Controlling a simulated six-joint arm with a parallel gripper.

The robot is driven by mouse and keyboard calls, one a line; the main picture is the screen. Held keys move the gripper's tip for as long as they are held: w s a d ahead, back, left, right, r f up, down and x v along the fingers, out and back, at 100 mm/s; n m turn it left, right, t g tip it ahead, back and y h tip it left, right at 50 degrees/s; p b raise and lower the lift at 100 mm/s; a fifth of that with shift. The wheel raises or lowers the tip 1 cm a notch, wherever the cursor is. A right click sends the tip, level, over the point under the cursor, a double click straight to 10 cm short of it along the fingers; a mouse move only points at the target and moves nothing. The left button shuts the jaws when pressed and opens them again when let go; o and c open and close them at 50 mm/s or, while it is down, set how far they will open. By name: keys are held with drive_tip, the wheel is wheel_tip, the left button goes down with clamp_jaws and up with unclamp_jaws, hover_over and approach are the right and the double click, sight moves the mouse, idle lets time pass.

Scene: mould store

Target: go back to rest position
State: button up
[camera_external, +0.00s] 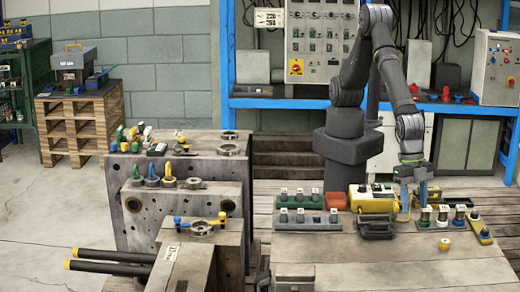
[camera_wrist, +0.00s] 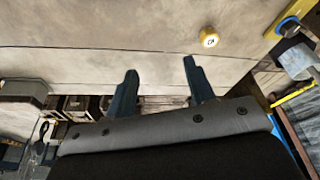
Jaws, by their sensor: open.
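My gripper (camera_external: 414,204) is at the right of the external view, pointing down low over the wooden table (camera_external: 370,262). Its two blue fingers stand apart with nothing between them. In the wrist view the fingers (camera_wrist: 160,68) are also spread, with only the table surface beyond them. A small yellow round piece with a pale top (camera_external: 444,244) sits on the table in front of my gripper, to the right. It also shows in the wrist view (camera_wrist: 209,40), clear of the fingers.
Green and grey racks (camera_external: 300,217) stand farther left. A large metal mould (camera_external: 120,195) fills the left. The table front is mostly clear.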

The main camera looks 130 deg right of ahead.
drive_tip(key=w+d+m, duration=0.2)
drive_tip(key=w+d, duration=0.6)
drive_tip(key=d, duration=0.3)
drive_tip(key=w+d+m+t+h, duration=0.1)
drive_tip(key=w+d+m, duration=0.1)
drive_tip(key=w+d, duration=0.8)
drive_tip(key=w+d+m, duration=0.2)
drive_tip(key=w+d, duration=0.4)
drive_tip(key=d, duration=0.7)
drive_tip(key=w+d+m, duration=0.1)
drive_tip(key=d+m, duration=0.1)
drive_tip(key=d, duration=1.2)
drive_tip(key=shift+w+d+f+t+h, duration=0.3)
drive_tip(key=shift+w+d, duration=0.1)
drive_tip(key=shift+o, duration=0.4)
